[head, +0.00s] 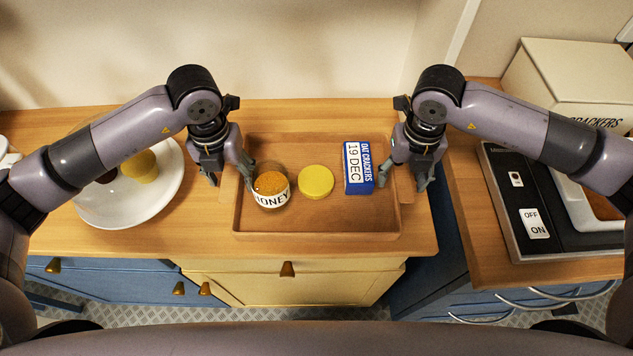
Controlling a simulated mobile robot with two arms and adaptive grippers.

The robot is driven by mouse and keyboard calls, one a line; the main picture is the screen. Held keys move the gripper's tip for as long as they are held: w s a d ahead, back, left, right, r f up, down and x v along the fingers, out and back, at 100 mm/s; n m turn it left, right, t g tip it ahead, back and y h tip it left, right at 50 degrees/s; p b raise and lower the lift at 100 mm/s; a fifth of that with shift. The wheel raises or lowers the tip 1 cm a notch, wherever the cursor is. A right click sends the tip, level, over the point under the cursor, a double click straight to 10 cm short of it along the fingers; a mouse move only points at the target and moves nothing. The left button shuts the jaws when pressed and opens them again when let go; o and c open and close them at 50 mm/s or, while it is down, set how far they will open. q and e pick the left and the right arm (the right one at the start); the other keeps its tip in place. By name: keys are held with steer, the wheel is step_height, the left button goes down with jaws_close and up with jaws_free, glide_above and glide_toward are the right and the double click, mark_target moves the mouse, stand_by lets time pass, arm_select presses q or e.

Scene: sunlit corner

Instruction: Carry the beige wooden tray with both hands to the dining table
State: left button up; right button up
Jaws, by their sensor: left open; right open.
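The beige wooden tray (320,221) lies on the wooden counter in the middle of the head view. In it are a honey jar (271,190) at the left, a yellow round lid or disc (316,182) in the middle and a blue and white oat crackers box (357,168) at the right. My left gripper (231,182) is open at the tray's left side. My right gripper (400,184) is open at the tray's right side. I cannot tell whether either gripper touches the tray; the fingers partly cover its side walls.
A white plate (130,208) with a yellow item and a dark item stands left of the tray. At the right is a separate counter with a black appliance (556,228) marked OFF and ON and a cream crackers box (570,75). A gap divides the counters. No dining table is recognisable.

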arm_select(q)
steer(key=shift+f, duration=0.55)
arm_select(e)
steer(key=shift+f, duration=0.55)
arm_select(q)
steer(key=shift+c, duration=0.5)
arm_select(e)
steer(key=shift+c, duration=0.5)
arm_select(q)
jaws_close()
arm_select(e)
jaws_close()
